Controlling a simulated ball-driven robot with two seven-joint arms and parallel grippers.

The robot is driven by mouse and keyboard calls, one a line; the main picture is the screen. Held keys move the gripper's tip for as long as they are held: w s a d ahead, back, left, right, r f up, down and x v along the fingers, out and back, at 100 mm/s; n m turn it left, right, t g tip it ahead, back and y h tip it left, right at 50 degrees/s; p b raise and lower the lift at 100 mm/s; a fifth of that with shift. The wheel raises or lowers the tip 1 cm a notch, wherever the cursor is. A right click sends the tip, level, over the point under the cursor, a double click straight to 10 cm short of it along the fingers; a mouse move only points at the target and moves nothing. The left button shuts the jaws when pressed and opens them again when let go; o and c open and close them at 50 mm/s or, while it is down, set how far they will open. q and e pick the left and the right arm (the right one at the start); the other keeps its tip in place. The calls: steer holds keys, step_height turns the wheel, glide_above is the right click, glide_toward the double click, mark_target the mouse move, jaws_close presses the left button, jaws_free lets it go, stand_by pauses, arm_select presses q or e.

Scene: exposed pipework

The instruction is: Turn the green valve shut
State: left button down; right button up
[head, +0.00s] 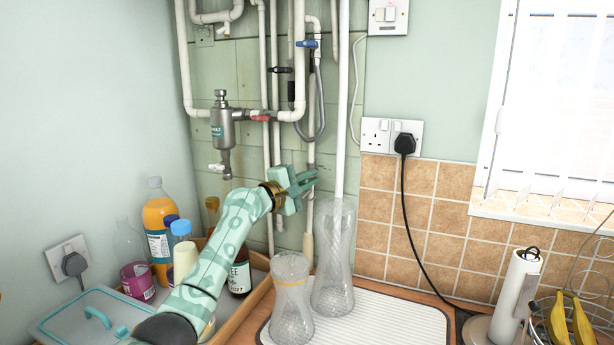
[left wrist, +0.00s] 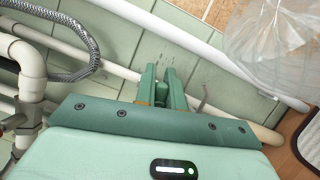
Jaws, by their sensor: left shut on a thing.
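My left gripper (head: 304,181) reaches in from the left to the white pipes on the back wall. In the left wrist view its two green fingers (left wrist: 163,86) are close together. A small dark green piece, which I take for the green valve's handle (left wrist: 160,94), shows between them. The fingers are shut on it. In the head view I cannot make out the green valve, as the gripper covers that part of the pipe. How far the handle is turned cannot be told. My right gripper is not in view.
Above are a blue valve (head: 307,44), a black valve (head: 280,70) and a red valve (head: 262,118). A clear tall vase (head: 334,262) stands just right of the gripper, with a shorter one (head: 291,300) below. Bottles, including an orange one (head: 160,232), stand left of my arm.

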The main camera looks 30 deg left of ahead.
mark_target(300, 184)
arm_select(q)
steer(key=shift+f+m+g+p, duration=0.3)
steer(key=shift+m+g+p, duration=0.15)
steer(key=shift+m, duration=0.65)
steer(key=shift+f, duration=0.1)
steer(key=c, duration=1.5)
jaws_free()
steer(key=shift+s, duration=0.2)
steer(key=p+v, duration=0.2)
steer(key=v, duration=0.4)
steer(key=shift+s+a, duration=0.2)
steer(key=shift+s, duration=0.35)
